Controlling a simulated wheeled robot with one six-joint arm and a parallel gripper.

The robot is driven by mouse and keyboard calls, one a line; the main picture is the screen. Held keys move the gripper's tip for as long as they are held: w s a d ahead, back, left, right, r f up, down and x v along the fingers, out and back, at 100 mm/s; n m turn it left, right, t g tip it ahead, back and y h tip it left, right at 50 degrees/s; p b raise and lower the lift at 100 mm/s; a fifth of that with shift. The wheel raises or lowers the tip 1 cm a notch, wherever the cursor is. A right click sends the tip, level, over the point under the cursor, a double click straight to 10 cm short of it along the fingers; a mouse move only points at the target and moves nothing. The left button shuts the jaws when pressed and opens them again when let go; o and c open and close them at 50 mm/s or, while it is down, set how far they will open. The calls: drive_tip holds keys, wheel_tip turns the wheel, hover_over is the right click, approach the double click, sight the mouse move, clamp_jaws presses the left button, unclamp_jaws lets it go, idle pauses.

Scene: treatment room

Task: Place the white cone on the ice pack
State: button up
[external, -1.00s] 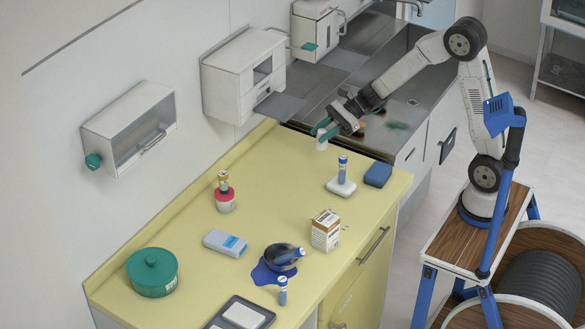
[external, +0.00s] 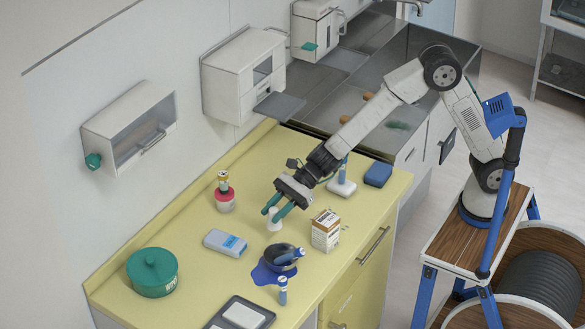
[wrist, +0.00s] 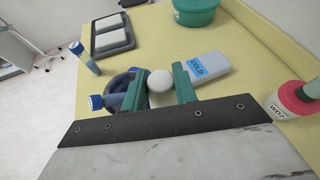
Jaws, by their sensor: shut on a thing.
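The white cone (external: 274,223) is between the green fingers of my gripper (external: 274,211), above the yellow counter. In the wrist view the cone (wrist: 160,81) shows its rounded white end between the two fingers (wrist: 160,88). My gripper is shut on it. The ice pack (external: 225,243) is a flat white pack with a blue label, lying on the counter to the left of and below the gripper in the external view. In the wrist view the ice pack (wrist: 208,63) reads "COLD" and lies beyond the right finger. Its top is bare.
A dark bowl (external: 279,257) on a blue mat is close below the gripper. A brown-and-white box (external: 326,231) stands to the right. A red-and-white jar (external: 224,198) stands behind the ice pack, a green lidded pot (external: 152,273) to its left. A grey tray (external: 240,314) lies in front.

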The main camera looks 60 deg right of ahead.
drive_tip(key=w+a, duration=0.2)
drive_tip(key=w, duration=0.2)
drive_tip(key=w+a+f, duration=0.1)
drive_tip(key=w+a, duration=0.2)
drive_tip(key=w, duration=0.1)
drive_tip(key=w+a, duration=0.3)
drive_tip(key=shift+w+f, duration=0.25)
drive_tip(key=shift+w, duration=0.15)
drive_tip(key=shift+f, duration=1.7)
drive_tip(key=shift+f, duration=0.15)
drive_tip(key=o, duration=0.9)
drive_tip(key=shift+o, duration=0.2)
drive_tip(key=shift+d+r, duration=0.2)
drive_tip(key=shift+r, duration=0.1)
drive_tip(key=v, duration=1.1)
drive_tip(key=shift+d, duration=0.25)
drive_tip(key=shift+s, duration=0.1)
